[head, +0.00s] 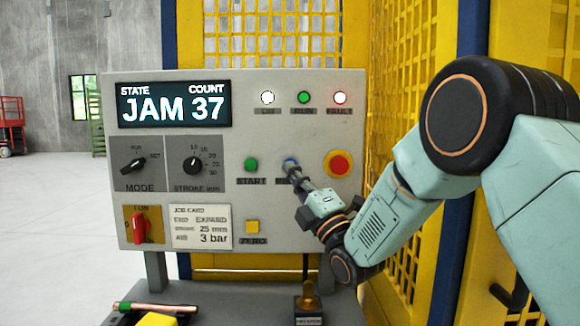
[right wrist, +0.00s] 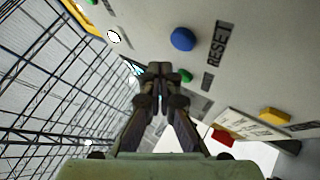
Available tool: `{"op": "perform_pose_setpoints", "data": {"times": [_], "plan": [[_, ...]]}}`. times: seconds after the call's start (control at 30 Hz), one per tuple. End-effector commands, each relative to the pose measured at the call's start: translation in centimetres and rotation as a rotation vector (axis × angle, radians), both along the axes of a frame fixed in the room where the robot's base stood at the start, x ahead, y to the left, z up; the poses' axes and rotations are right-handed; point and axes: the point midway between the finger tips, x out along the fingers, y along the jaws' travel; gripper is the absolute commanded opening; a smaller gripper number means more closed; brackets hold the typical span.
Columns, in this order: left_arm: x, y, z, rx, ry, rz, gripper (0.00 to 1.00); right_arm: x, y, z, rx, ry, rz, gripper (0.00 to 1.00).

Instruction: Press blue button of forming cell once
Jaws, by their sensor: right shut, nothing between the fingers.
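The forming cell's grey control panel (head: 270,110) faces me, and its display (head: 174,103) reads JAM 37. The blue button (head: 289,162) sits between the green START button (head: 251,164) and the red stop button (head: 338,164). My right gripper (head: 293,173) is shut and empty, its tips just below the blue button and partly covering it and its label. In the right wrist view the blue button (right wrist: 183,39) beside the word RESET shows whole, above the shut fingertips (right wrist: 160,69). Whether the tips touch the panel cannot be told. My left gripper is out of view.
The panel also carries a mode knob (head: 133,165), a stroke knob (head: 194,165), a red switch (head: 139,226) and a yellow ZERO button (head: 252,227). Yellow mesh guarding (head: 410,80) stands behind and right. Open floor (head: 55,230) lies left.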

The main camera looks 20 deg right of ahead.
Motion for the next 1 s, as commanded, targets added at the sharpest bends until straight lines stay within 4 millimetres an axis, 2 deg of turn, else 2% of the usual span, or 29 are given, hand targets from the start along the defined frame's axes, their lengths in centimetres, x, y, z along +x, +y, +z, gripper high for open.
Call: {"op": "perform_pose_setpoints", "data": {"times": [0.1,0.3,1.0], "plan": [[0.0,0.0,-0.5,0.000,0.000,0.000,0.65,1.0,-0.3,-0.3,-0.001,0.001,0.001,0.00],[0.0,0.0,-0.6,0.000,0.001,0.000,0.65,1.6,-0.5,-0.2,-0.001,0.002,0.001,0.00],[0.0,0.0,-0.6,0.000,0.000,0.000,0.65,1.7,-0.5,-0.1,-0.001,0.002,0.001,0.00]]}}
